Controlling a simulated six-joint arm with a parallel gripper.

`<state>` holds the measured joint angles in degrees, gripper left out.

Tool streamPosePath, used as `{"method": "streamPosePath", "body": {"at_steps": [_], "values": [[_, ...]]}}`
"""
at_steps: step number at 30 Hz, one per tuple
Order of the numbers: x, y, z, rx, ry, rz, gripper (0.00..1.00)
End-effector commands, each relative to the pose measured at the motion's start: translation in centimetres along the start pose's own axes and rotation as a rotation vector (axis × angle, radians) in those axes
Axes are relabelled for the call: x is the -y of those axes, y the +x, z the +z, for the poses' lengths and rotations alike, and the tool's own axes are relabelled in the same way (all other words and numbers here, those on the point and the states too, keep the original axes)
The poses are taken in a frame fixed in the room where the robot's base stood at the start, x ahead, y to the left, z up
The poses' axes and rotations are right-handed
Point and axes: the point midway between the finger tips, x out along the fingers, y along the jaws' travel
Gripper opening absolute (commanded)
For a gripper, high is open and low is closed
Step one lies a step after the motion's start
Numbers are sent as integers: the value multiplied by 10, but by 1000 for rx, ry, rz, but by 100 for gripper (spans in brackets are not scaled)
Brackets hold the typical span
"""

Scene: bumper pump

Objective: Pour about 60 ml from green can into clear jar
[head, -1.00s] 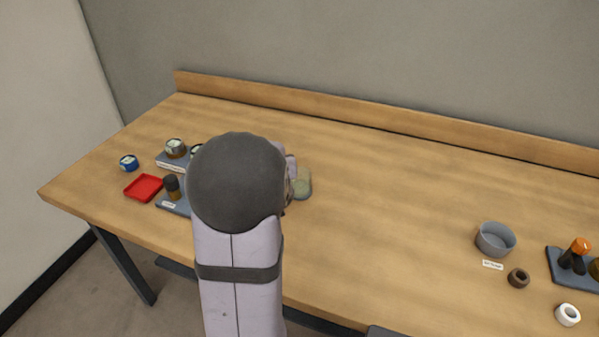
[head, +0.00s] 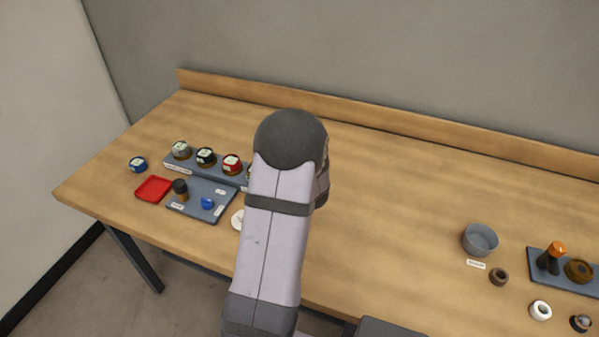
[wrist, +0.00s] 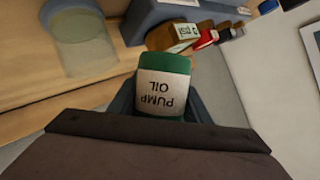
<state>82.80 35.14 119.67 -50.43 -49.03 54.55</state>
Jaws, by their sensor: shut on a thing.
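The green can (wrist: 164,66), with a silver label reading "PUMP OIL", is held between the fingers of my gripper (wrist: 160,108) in the wrist view. The label reads upside down in that view. I cannot tell how far the can is tilted. The clear jar (wrist: 84,42) stands on the table at the upper left of the wrist view, apart from the can. It looks pale greenish; its fill level is unclear. In the head view my arm hides the can, the jar and the gripper fingers.
A grey rack (head: 178,166) holds several small cans, with a red tray (head: 153,189) and a grey-blue mat (head: 222,197) in front. A blue tin (head: 138,164) stands at the left. A grey bowl (head: 480,240) stands at the right. The table's middle right is clear.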

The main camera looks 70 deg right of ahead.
Motion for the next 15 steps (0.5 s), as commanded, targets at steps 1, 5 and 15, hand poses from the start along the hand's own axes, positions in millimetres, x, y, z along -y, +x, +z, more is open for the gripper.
{"method": "streamPosePath", "body": {"at_steps": [1, 5, 15], "values": [[0, -2, -4, 2, 15, -4, 18], [-1, -2, -6, 10, 48, -17, 18], [-5, -2, -7, 24, 111, -40, 18]]}}
